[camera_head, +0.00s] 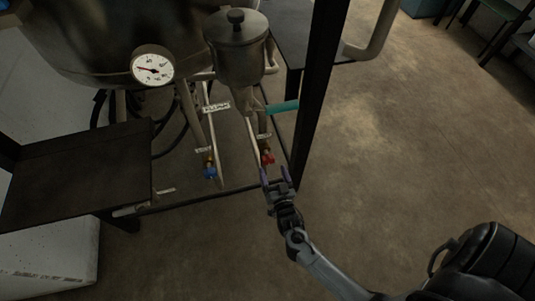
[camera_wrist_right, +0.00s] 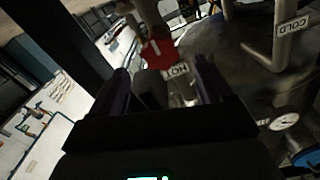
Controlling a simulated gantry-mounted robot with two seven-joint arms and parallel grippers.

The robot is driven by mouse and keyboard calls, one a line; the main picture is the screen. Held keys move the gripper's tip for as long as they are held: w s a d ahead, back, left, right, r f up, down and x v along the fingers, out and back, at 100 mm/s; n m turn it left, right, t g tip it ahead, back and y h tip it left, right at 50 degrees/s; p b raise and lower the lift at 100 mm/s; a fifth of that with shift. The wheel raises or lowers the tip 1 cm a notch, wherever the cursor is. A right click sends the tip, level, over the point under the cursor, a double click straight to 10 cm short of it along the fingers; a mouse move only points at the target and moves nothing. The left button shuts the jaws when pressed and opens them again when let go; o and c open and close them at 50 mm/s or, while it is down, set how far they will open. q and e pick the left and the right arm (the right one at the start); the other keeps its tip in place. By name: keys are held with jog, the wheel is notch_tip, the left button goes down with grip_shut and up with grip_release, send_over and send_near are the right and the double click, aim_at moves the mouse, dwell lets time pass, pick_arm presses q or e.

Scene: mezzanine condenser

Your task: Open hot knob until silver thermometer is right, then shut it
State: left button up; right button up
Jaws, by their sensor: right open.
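The red hot knob (camera_head: 267,158) sits on a thin pipe below the silver pot (camera_head: 238,55). My right gripper (camera_head: 275,174) is open just in front of it, its fingers spread to either side. My left gripper is not in view.
A blue knob (camera_head: 210,172) sits on a neighbouring pipe to the left. A teal lever (camera_head: 283,107) is above the red knob. A dark upright post (camera_head: 318,90) stands close to the right. A dark platform (camera_head: 80,170) is at left. Open floor (camera_head: 410,150) lies right.

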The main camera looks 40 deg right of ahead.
aim_at(269, 162)
jog(key=b+x, duration=0.2)
jog(key=x, duration=0.5)
jog(key=shift+w+f+b, duration=0.15)
jog(key=shift+b, duration=0.2)
jog(key=shift+w+d, duration=0.25)
jog(key=shift+w, duration=0.1)
jog(key=shift+c, duration=0.2)
jog(key=c, duration=1)
